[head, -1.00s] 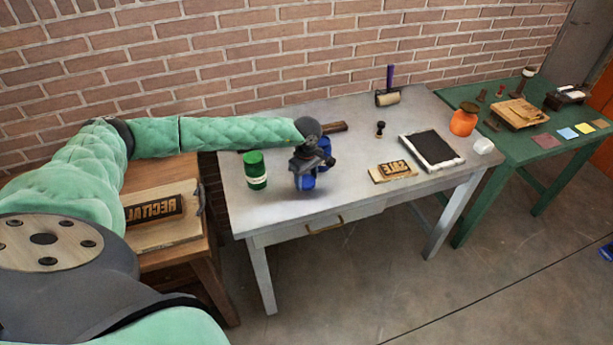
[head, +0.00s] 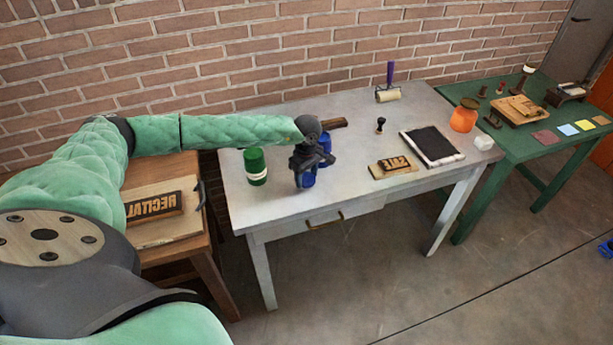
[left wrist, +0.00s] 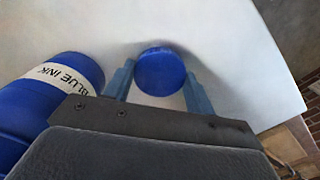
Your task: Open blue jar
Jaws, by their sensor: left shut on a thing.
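My left gripper (head: 308,160) is over the grey table, shut on a round blue piece (head: 305,179) below it. In the left wrist view, the blue piece (left wrist: 160,71) is a plain disc between the two fingers (left wrist: 157,92). I cannot tell whether it is a loose lid or the top of something taller. A blue jar (left wrist: 38,105) with a white "BLUE INK" label is beside the gripper at the left, its near end partly hidden. In the head view, blue (head: 325,146) shows behind the gripper, mostly covered. My right gripper is not in view.
A green jar (head: 255,167) stands just left of the gripper. A wooden block (head: 334,123), a roller (head: 388,94), a small stamp (head: 380,125), a dark pad (head: 432,147) and a letter block (head: 393,166) are on the table. The green table (head: 560,160) is at the right.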

